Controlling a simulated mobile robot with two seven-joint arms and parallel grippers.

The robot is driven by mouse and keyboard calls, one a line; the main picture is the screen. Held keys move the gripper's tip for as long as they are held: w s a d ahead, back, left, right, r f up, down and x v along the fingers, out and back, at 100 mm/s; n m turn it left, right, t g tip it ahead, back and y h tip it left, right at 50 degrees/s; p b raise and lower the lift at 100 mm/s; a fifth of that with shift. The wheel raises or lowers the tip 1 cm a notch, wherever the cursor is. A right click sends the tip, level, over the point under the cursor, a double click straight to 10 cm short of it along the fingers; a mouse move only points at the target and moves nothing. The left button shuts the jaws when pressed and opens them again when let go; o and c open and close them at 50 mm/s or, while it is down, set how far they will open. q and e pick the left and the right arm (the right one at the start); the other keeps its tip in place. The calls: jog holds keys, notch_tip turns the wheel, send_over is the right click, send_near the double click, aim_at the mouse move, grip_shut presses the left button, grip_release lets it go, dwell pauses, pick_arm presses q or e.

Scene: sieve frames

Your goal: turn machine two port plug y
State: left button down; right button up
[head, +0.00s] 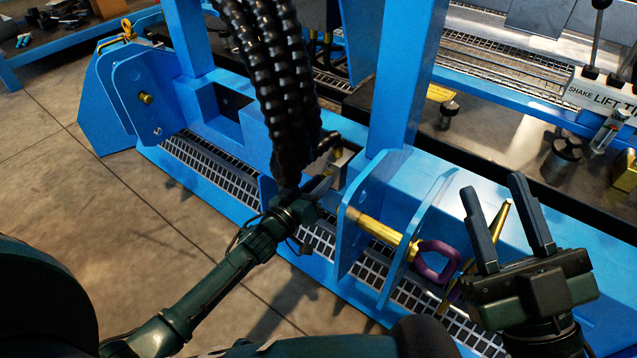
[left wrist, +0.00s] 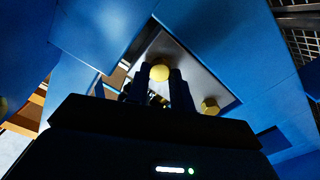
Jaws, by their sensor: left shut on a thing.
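My left gripper (head: 322,182) reaches in from the left to a small metal port block (head: 342,168) on the blue machine frame, beside the thick black hoses. In the left wrist view my left gripper (left wrist: 166,82) has its two dark fingers close around a round brass plug (left wrist: 160,72). The gripper is shut on this plug. A second brass fitting (left wrist: 210,106) sits apart, to the right of the fingers, on the same grey plate. In the head view the hoses and wrist partly hide the grasp. My right gripper (head: 495,184) is open and empty at the lower right.
Black ribbed hoses (head: 272,75) hang close by the left gripper. The blue frame (head: 402,80) rises behind it. A brass pin (head: 380,232) with a purple handle (head: 437,262) sits in the blue brackets near my right gripper. A labelled lever panel (head: 600,98) stands at the upper right.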

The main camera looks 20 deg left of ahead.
pick_arm(q)
jog(key=shift+m+p, duration=1.65)
jog(key=shift+m, duration=4.25)
pick_arm(e)
jog(key=shift+s+a+f+m+g+h, duration=0.1)
jog(key=shift+s+f+m+g+h, duration=0.15)
jog(key=shift+f+m+h, duration=0.5)
jog(key=shift+s+a+f+m+g+h, duration=0.1)
jog(key=shift+f+m+g+h, duration=0.3)
jog(key=shift+f, duration=0.5)
jog(key=shift+s+a+f+m+g+h, duration=0.1)
jog(key=shift+s+f+m+g+h, duration=0.1)
jog(key=shift+f+m+h, duration=0.6)
pick_arm(q)
jog(key=c, duration=1.2)
grip_release()
pick_arm(e)
jog(key=shift+s, duration=0.1)
pick_arm(q)
jog(key=shift+s, duration=0.15)
jog(key=p+v, duration=0.4)
jog(key=v, duration=0.9)
pick_arm(e)
jog(key=shift+d+n+h, duration=0.35)
jog(key=shift+d+n, duration=0.1)
